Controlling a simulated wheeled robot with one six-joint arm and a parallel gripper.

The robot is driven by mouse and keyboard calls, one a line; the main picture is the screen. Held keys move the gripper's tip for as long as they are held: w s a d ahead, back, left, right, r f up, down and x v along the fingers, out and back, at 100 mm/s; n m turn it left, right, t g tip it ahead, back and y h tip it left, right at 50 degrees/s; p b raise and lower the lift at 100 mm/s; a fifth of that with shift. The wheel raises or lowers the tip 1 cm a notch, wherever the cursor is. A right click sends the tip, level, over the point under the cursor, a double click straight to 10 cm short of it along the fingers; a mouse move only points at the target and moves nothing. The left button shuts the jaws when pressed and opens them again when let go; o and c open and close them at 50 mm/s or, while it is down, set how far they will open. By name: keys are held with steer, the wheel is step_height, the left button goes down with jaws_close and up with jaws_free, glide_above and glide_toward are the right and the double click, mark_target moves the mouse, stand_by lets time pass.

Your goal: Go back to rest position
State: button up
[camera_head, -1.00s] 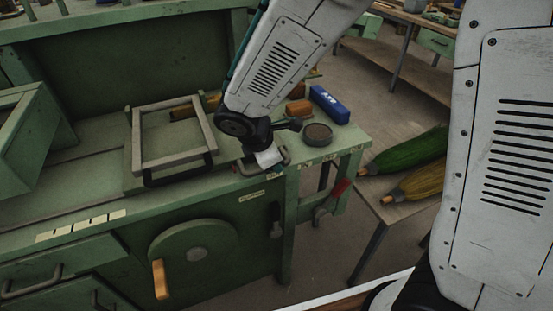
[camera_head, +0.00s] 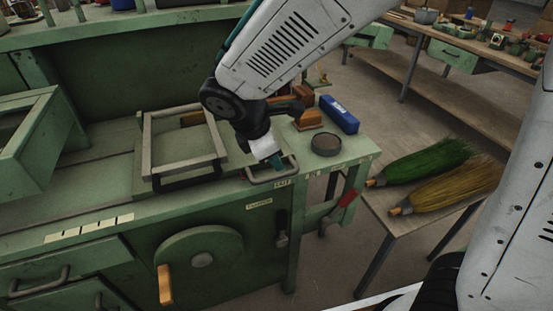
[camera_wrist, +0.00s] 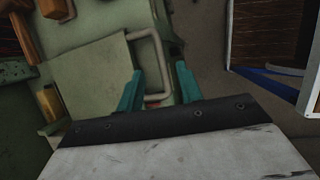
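My gripper (camera_head: 276,161) hangs over the front right part of the green workbench (camera_head: 260,224), pointing down, beside a metal loop handle (camera_head: 268,178). In the wrist view its two teal fingers (camera_wrist: 157,78) stand apart with nothing clamped between them. The same grey loop handle (camera_wrist: 149,40) shows just beyond and between the fingers; I cannot tell how far below them it is.
A grey frame (camera_head: 150,140) stands on the bench left of my gripper. A round dark tin (camera_head: 326,144), a blue box (camera_head: 339,114) and orange-brown blocks (camera_head: 307,119) lie to the right. Green (camera_head: 425,161) and yellow (camera_head: 450,190) broom heads lie on a side table.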

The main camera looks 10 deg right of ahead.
stand_by(0.4)
steer(key=s+d+r+m+y, duration=0.1)
steer(key=s+d+r+m, duration=0.2)
steer(key=s+d+m, duration=0.2)
steer(key=s+d+r+m+y, duration=0.1)
steer(key=s+d+r+m, duration=0.3)
steer(key=s+d+m, duration=0.2)
steer(key=s+d+r+m+g+y, duration=0.1)
steer(key=s+d+r+m+y, duration=0.1)
steer(key=s+d+m, duration=0.3)
steer(key=s+r+m, duration=0.1)
steer(key=s+m, duration=0.2)
steer(key=s, duration=0.1)
steer(key=shift+s+d+r, duration=0.15)
steer(key=shift+s+d, duration=0.15)
